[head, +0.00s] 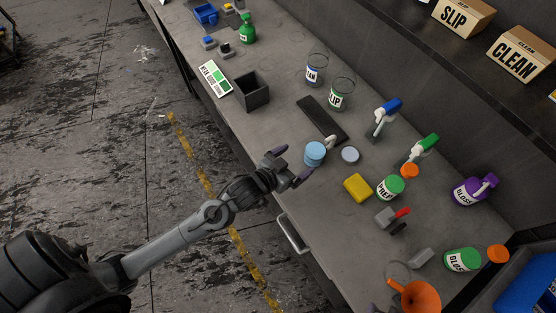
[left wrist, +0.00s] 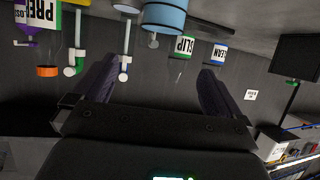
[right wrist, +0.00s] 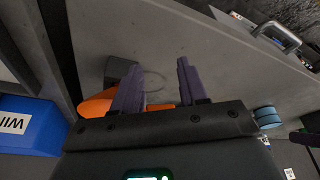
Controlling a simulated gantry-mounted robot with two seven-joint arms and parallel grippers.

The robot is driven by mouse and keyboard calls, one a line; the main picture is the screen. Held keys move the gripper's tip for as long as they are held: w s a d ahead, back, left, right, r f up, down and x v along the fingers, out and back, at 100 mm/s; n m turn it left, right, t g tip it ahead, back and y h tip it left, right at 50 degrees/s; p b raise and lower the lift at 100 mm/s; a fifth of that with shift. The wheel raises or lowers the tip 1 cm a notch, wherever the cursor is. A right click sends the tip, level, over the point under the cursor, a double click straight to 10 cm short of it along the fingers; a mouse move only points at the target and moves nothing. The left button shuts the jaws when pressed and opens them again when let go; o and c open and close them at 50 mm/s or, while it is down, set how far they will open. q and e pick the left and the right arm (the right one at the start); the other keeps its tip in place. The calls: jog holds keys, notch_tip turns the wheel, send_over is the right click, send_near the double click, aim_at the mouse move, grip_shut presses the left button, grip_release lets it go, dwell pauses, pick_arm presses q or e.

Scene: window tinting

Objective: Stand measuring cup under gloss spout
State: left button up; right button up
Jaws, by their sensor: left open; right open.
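A clear, round-rimmed vessel (head: 398,270), seemingly the measuring cup, stands near the front right of the bench. Its faint rim (right wrist: 152,77) shows just beyond my right gripper (right wrist: 158,66), which is open. Whether the fingers straddle the cup is unclear. The purple gloss container (head: 467,192) with its purple spout (head: 489,181) stands at the back right. My left gripper (head: 297,161) is open and empty beside a light-blue cylinder (head: 315,154) with a white hooked part. The cylinder also shows beyond the fingers in the left wrist view (left wrist: 164,18).
An orange funnel (head: 420,296) is close to the clear vessel, with a green GLOSS tin (head: 462,260) behind. A yellow sponge (head: 357,187), green tin (head: 389,188) and red-handled tool (head: 392,218) crowd the middle. A blue bin (head: 528,290) borders the right end.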

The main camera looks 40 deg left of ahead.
jog(key=shift+d, duration=0.15)
pick_arm(q)
jog(key=s+a+f+g+y, duration=0.1)
jog(key=s+g, duration=0.3)
jog(key=s, duration=0.6)
jog(key=s+a+f+g+y, duration=0.1)
jog(key=s+g, duration=0.4)
jog(key=s, duration=0.6)
jog(key=shift+a+f+g, duration=0.3)
jog(key=shift+a+f, duration=0.35)
jog(key=shift+a, duration=0.4)
jog(key=shift+w, duration=0.1)
